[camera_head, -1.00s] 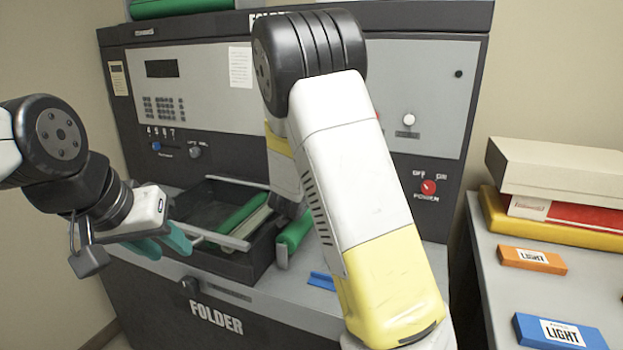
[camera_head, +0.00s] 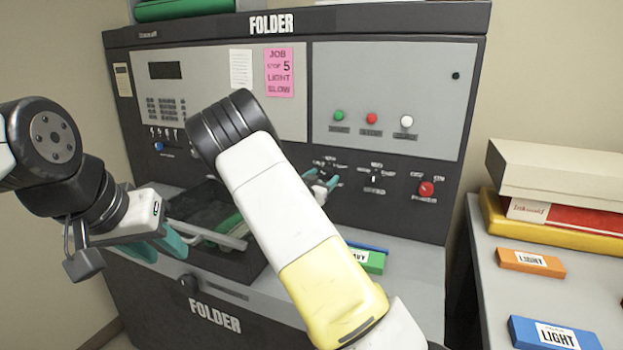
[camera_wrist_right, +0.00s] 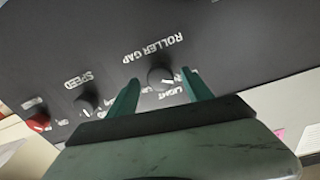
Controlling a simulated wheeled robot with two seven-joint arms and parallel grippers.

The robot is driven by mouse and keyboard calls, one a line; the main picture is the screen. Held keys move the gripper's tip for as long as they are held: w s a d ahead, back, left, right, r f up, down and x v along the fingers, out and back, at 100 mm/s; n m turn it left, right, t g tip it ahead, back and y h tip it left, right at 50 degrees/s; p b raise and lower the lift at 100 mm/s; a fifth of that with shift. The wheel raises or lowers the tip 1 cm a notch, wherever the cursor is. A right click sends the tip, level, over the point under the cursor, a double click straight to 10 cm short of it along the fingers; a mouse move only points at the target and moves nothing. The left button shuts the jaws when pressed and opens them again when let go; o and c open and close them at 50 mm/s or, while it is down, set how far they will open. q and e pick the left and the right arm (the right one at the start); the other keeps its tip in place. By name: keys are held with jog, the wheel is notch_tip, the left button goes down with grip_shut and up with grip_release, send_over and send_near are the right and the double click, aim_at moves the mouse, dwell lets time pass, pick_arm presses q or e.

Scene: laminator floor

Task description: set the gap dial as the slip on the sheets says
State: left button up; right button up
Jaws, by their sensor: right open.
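The roller gap dial (camera_wrist_right: 160,77) is a dark round knob on the black panel, with "LIGHT" readable beside it in the right wrist view. My right gripper (camera_wrist_right: 161,90) is open, with one green finger on each side of the dial; I cannot tell whether they touch it. In the head view my right gripper (camera_head: 322,186) is at the panel and largely covers the dial. A pink slip (camera_head: 279,72) on the folder's upper panel shows "JOB", "LIGHT" and "SLOW". My left gripper (camera_head: 160,246) is open and empty in front of the tray.
The speed dial (camera_wrist_right: 88,100) is beside the gap dial, and the red power knob (camera_head: 426,189) is farther right. A dark tray (camera_head: 250,265) sits on the folder's ledge. A green pack (camera_head: 374,262) lies behind my right arm. Boxes stand on the right table (camera_head: 560,290).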

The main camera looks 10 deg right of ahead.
jog(key=shift+w+d, duration=0.1)
jog(key=shift+w, duration=0.05)
grip_shut()
